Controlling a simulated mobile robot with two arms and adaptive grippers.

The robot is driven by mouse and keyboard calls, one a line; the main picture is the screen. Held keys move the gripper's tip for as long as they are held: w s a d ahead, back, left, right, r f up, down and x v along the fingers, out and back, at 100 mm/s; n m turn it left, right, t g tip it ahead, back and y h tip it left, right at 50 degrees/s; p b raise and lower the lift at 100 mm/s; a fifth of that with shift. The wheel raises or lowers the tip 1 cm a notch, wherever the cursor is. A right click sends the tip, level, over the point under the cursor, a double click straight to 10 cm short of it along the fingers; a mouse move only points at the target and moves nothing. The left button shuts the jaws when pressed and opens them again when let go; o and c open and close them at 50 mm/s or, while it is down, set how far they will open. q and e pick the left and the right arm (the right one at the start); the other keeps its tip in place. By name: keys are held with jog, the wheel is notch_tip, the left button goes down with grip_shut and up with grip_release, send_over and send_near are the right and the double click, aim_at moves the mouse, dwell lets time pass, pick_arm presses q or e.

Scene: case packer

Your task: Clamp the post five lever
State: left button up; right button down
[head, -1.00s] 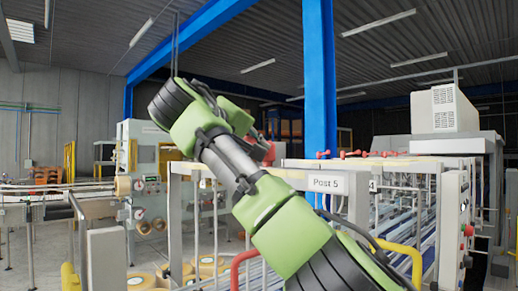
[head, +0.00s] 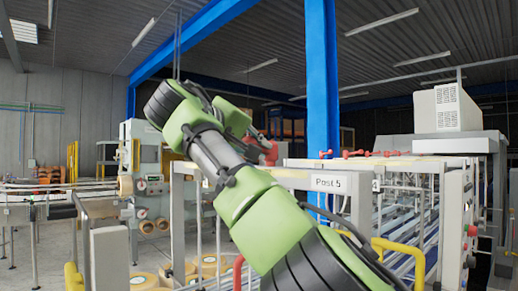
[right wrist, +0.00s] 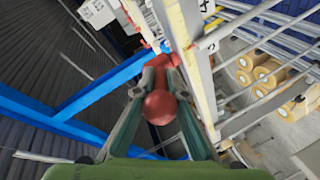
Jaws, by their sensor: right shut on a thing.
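The post five lever is red, with a round knob (right wrist: 160,107) near the middle of the right wrist view. My right gripper (right wrist: 163,82) is shut on the lever, with a finger on each side of it. In the head view this gripper (head: 256,135) is small and partly behind my green arm, beside the red lever part (head: 269,152). A white "Post 5" sign (head: 328,183) hangs on the frame just right of my arm. My left gripper is not in view.
More red levers (head: 350,153) line the top of the grey machine frame to the right. A blue column (head: 321,80) stands behind it. A yellow rail (head: 400,250) is at the lower right. Tan rolls (head: 208,264) lie below my arm.

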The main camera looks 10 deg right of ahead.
jog(key=c, duration=2)
grip_release()
jog(key=shift+f, duration=0.1)
jog(key=shift+c, duration=0.2)
jog(key=shift+a, duration=0.1)
jog(key=shift+s+d+n+t+y, duration=0.1)
jog(key=shift+d+n+t+y, duration=0.2)
jog(key=shift+n+t+y, duration=0.15)
